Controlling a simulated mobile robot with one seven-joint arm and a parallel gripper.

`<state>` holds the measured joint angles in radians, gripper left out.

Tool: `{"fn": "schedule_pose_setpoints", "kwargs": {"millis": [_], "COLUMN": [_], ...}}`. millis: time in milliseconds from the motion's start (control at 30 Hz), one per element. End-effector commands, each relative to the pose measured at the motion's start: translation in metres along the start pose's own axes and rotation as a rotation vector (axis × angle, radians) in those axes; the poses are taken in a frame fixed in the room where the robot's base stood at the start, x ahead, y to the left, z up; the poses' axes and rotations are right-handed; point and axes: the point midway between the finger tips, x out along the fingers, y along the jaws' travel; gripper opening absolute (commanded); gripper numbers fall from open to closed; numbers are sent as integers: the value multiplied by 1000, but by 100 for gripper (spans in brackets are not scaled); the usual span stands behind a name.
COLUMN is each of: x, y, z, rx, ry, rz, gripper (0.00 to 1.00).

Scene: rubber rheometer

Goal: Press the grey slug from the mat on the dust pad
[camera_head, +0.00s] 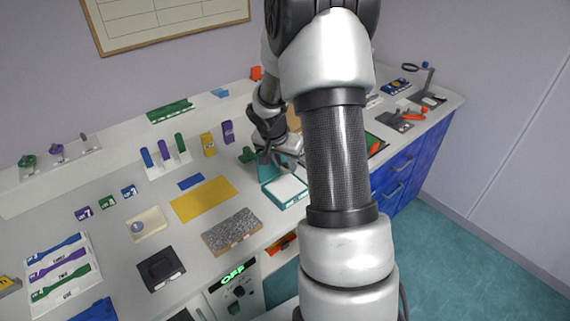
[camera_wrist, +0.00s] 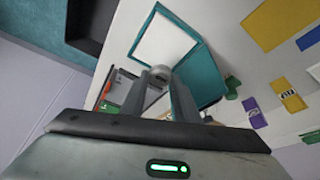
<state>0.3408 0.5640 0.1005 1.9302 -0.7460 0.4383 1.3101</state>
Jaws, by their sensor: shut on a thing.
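My gripper (camera_wrist: 158,92) is shut on a small grey, rounded slug (camera_wrist: 150,82), which shows between the fingertips in the wrist view. In the head view my gripper (camera_head: 277,158) is over the teal box, and the slug cannot be made out there. The dust pad seems to be the white square (camera_head: 285,188) in the open teal box; it also shows in the wrist view (camera_wrist: 165,45). The box's teal lid (camera_wrist: 202,76) stands raised beside the pad. The slug looks above the pad's edge; contact cannot be told. A yellow mat (camera_head: 203,199) lies flat and bare to the left.
A speckled grey slab (camera_head: 232,232) lies in front of the yellow mat. A black block (camera_head: 161,268) and a cream dish (camera_head: 147,224) are farther left. Several coloured blocks stand behind. My arm hides part of the bench right of the teal box.

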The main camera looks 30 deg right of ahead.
Motion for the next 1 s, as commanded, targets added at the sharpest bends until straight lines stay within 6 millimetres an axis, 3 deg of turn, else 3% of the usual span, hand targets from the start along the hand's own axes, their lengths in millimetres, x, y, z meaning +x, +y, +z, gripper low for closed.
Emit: {"fn": "schedule_pose_setpoints", "kwargs": {"millis": [533,1000], "x": [49,55], "y": [0,0], "z": [20,23], "rx": [0,0], "ry": [0,0], "rz": [0,0], "gripper": [7,7]}}
